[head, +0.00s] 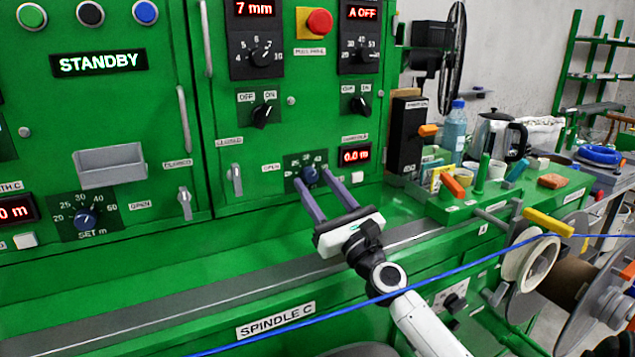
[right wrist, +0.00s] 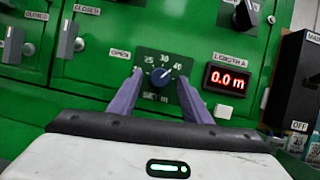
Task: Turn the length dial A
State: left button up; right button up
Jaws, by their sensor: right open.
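The length dial A is a blue knob (head: 310,176) on a dark scale plate on the green machine front, beside a red display (head: 354,156) reading 0.0 m. The knob also shows in the right wrist view (right wrist: 161,76), with the LENGTH A display (right wrist: 228,80) to its right. My right gripper (head: 328,190) is open, its two purple fingers pointing at the panel on either side of the knob. In the right wrist view the fingers (right wrist: 160,92) frame the dial from below left and right. Whether they touch the knob I cannot tell. My left gripper is out of view.
A second length dial (head: 86,217) sits at the lower left. A blue cable (head: 450,272) runs across the front, passing by my right arm. A bottle (head: 454,130), kettle (head: 497,137) and small items stand on the green ledge at right. A grey rail lies below the panel.

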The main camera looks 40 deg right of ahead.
jog(key=shift+w, duration=0.1)
jog(key=c, duration=1)
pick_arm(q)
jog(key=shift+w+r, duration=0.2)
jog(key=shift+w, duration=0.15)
pick_arm(e)
jog(key=shift+c, duration=0.2)
